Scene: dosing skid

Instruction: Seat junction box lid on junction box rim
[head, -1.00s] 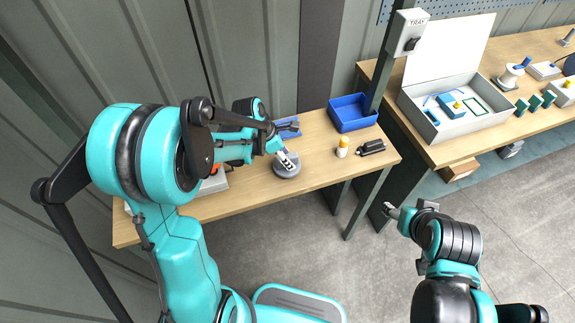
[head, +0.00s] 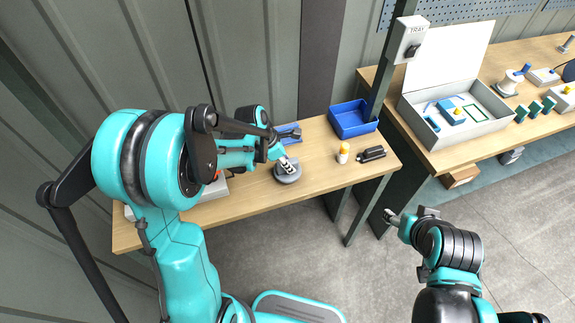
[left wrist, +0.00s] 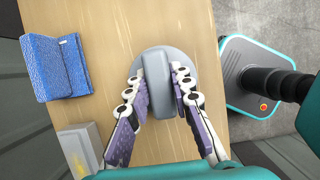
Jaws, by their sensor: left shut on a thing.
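A round grey piece with a raised straight ridge, which looks like the junction box lid (head: 288,175), is on the wooden bench top in the head view. It also shows in the left wrist view (left wrist: 168,54). My left gripper (head: 285,163) is over it, its two fingers (left wrist: 164,92) shut on the ridge from both sides. Whether a junction box rim lies under the round piece is hidden. My right gripper (head: 391,214) hangs over the floor, right of the bench; its jaws are too small to read.
An open blue bin (head: 352,119), a yellow-capped white bottle (head: 343,153) and a black cylinder (head: 372,154) stand right of the piece. A blue item (left wrist: 56,67) and a grey box (left wrist: 76,150) lie near it. A second bench holds a grey case (head: 455,125).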

